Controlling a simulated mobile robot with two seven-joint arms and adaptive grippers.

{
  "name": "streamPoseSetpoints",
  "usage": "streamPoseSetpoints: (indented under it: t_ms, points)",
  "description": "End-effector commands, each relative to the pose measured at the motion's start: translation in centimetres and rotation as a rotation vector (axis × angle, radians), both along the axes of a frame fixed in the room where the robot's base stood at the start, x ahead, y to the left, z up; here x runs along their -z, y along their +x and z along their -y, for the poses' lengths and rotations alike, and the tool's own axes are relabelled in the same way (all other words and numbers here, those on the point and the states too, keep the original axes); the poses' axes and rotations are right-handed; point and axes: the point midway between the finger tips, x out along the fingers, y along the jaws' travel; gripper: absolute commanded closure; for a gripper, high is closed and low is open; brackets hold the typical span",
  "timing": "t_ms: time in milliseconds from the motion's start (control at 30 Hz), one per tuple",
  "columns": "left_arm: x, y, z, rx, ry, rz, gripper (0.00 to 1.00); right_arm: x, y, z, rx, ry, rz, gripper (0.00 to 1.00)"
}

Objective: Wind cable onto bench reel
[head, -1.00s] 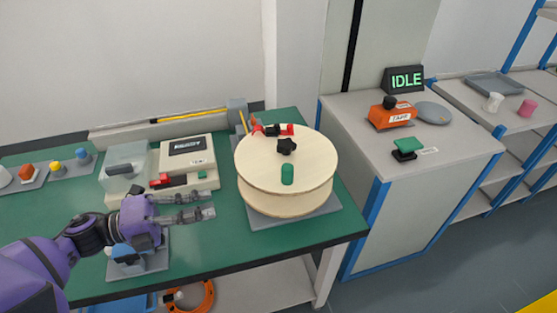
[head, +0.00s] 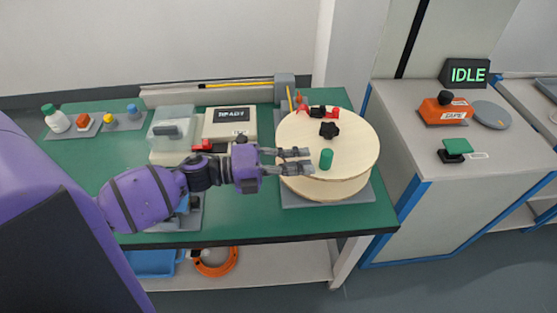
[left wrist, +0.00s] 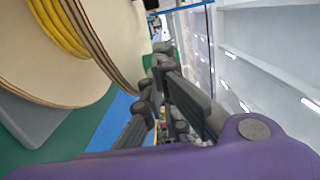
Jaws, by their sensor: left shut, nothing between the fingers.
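The bench reel (head: 340,117) has pale wooden flanges, a black star knob (head: 329,130) in the middle and a green handle (head: 326,159) near its front edge. In the left wrist view the reel (left wrist: 110,30) fills the upper left, with yellow cable (left wrist: 58,28) between its flanges. A yellow strand (head: 235,85) also lies along the rail behind. My left gripper (head: 309,160) is shut and empty at the reel's left side, its fingertips overlapping the upper flange and close to the green handle. I cannot tell whether they touch. My right gripper is out of view.
A box reading READY (head: 230,118) and a clear-lidded unit (head: 170,128) stand left of the reel. A red and black clamp (head: 318,111) is at the reel's back edge. An orange tape dispenser (head: 443,109) and IDLE sign (head: 467,73) are on the right cabinet.

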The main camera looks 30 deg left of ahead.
Motion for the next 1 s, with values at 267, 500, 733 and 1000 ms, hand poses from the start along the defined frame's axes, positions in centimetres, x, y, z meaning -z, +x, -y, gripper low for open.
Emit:
streamPoseSetpoints:
  t_ms: [267, 500, 733, 1000]
  points:
    - [0.1, 0.9, 1.2, -0.001, -0.001, -0.002, 1.0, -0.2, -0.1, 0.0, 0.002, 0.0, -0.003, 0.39]
    - [0.1, 0.9, 1.2, -0.001, -0.001, -0.002, 1.0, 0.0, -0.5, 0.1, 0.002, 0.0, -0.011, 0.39]
    - [0.0, 1.5, 2.4, -0.001, -0.001, -0.001, 1.0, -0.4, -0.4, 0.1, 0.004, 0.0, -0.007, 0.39]
    - [0.1, 1.4, 2.3, -0.001, 0.0, -0.001, 1.0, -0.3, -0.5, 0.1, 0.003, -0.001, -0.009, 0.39]
